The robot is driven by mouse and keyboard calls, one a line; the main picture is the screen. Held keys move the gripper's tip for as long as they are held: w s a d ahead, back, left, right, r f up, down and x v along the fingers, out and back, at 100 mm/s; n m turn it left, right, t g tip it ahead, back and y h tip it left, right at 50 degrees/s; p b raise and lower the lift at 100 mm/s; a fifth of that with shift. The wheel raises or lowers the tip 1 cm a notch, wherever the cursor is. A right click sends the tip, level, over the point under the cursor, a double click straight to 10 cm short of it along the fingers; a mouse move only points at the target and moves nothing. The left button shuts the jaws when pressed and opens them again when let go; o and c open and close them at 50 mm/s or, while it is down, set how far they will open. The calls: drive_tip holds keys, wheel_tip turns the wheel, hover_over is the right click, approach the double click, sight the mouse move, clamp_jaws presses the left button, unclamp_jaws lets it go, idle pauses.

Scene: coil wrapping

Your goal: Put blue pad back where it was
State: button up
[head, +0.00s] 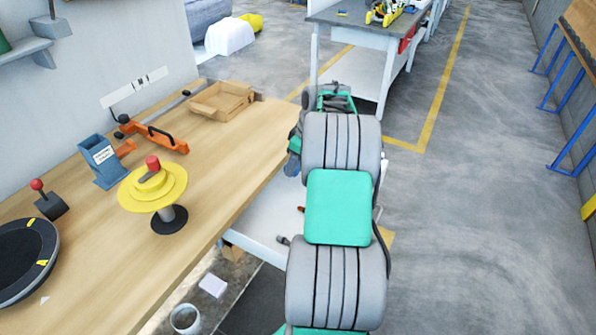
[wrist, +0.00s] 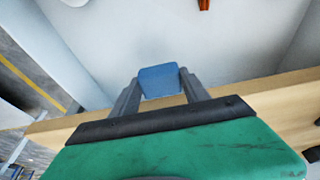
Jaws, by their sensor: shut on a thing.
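The blue pad (wrist: 160,80) shows in the wrist view as a small blue block. It sits between the two grey fingers of my gripper (wrist: 160,88), which is shut on it. The pad is held up in front of a pale wall, with a wooden edge seen below and behind it. In the head view my own arm hides most of the gripper, and I cannot clearly make out the pad there.
The wooden bench (head: 215,165) holds a blue labelled holder (head: 104,163), an orange tool (head: 150,133), a wooden tray (head: 222,100), a yellow spool (head: 152,188) with a red knob and a black round device (head: 25,258). Open floor (head: 480,220) lies right.

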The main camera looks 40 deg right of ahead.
sight(298, 180)
drive_tip(key=shift+w+d+f, duration=0.25)
drive_tip(key=shift+d+f, duration=0.15)
drive_tip(key=shift+f, duration=0.2)
drive_tip(key=shift+w+d+f, duration=0.25)
drive_tip(key=shift+d+f, duration=0.15)
drive_tip(key=shift+f, duration=0.15)
drive_tip(key=shift+w+d+f, duration=0.1)
drive_tip(key=shift+f, duration=1.6)
drive_tip(key=shift+f, duration=0.15)
drive_tip(key=shift+f, duration=0.15)
drive_tip(key=o, duration=1.4)
drive_tip(key=shift+o, duration=0.2)
drive_tip(key=shift+r, duration=0.2)
